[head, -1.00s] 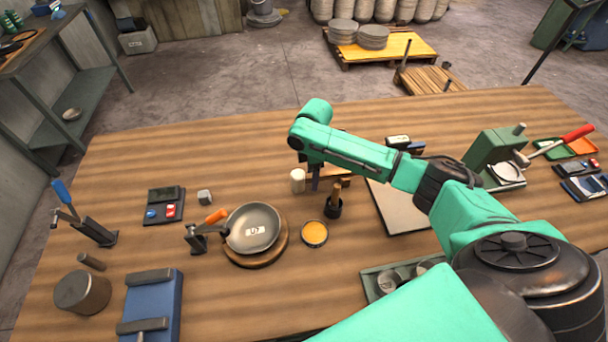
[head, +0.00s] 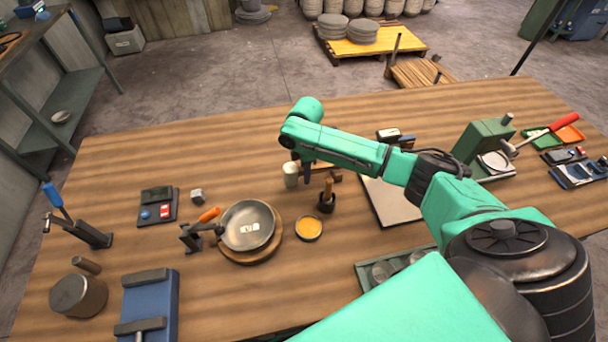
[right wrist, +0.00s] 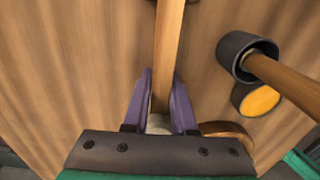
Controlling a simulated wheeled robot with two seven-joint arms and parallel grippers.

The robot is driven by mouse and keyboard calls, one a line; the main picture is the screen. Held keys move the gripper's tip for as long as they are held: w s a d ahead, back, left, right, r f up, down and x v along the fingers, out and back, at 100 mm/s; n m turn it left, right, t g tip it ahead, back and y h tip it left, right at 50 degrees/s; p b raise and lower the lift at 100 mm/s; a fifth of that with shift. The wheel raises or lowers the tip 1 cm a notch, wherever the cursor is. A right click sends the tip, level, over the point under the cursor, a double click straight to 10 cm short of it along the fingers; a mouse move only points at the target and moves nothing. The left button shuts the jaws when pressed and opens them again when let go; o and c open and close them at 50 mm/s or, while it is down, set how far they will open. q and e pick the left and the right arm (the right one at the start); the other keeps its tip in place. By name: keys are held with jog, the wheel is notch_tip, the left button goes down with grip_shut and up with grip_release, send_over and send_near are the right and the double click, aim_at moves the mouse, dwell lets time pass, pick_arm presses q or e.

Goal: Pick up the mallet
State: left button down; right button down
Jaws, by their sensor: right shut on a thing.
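The mallet has a pale cylindrical head (head: 291,174) and a wooden handle (right wrist: 168,55). In the head view it is near the middle of the table, partly hidden by my right arm. My right gripper (head: 308,172) is around the handle, just right of the head. In the right wrist view, the purple fingers of my right gripper (right wrist: 160,105) are shut on the handle, with a pale part low between them. I cannot tell whether the mallet is clear of the table. My left gripper is not in view.
A black cup (head: 326,203) with a wooden-handled tool stands close by; it also shows in the right wrist view (right wrist: 245,52). A dish of orange stuff (head: 308,228) and a metal bowl (head: 248,225) on a round board are nearer. The table's left back is clear.

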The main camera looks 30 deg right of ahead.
notch_tip(320, 180, up, 19)
jog(key=b, duration=0.1)
jog(key=shift+b, duration=0.35)
jog(key=shift+f, duration=0.15)
